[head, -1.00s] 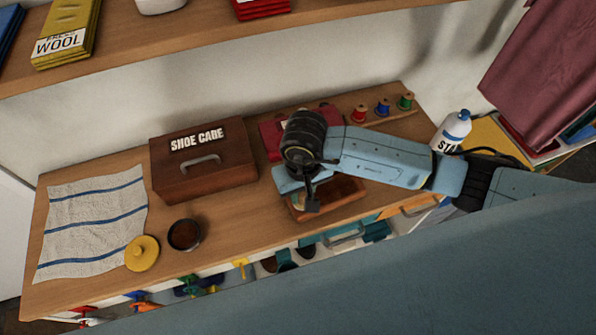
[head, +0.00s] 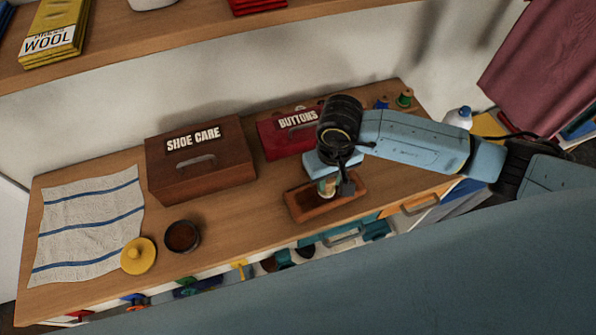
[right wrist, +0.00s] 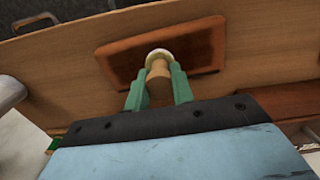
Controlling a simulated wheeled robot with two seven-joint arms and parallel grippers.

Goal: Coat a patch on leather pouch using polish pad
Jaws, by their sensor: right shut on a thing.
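The brown leather pouch (head: 301,207) lies on the wooden worktop right of the middle, and in the right wrist view the pouch (right wrist: 205,48) is a brown rectangle ahead of the fingers. My right gripper (head: 328,183) is over it, shut on the polish pad (head: 327,188). In the wrist view the pad (right wrist: 158,66) has a tan handle and a pale end, between the green fingers of the gripper (right wrist: 158,88). I cannot tell whether the pad touches the pouch. An open round tin of dark brown polish (head: 182,236) stands left. My left gripper is out of view.
A yellow lid (head: 139,256) lies beside the tin, near a striped cloth (head: 88,228). A "SHOE CARE" box (head: 200,165) and a red "BUTTONS" box (head: 280,138) stand behind. Thread spools (head: 404,99) are at the back right. The worktop between tin and pouch is clear.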

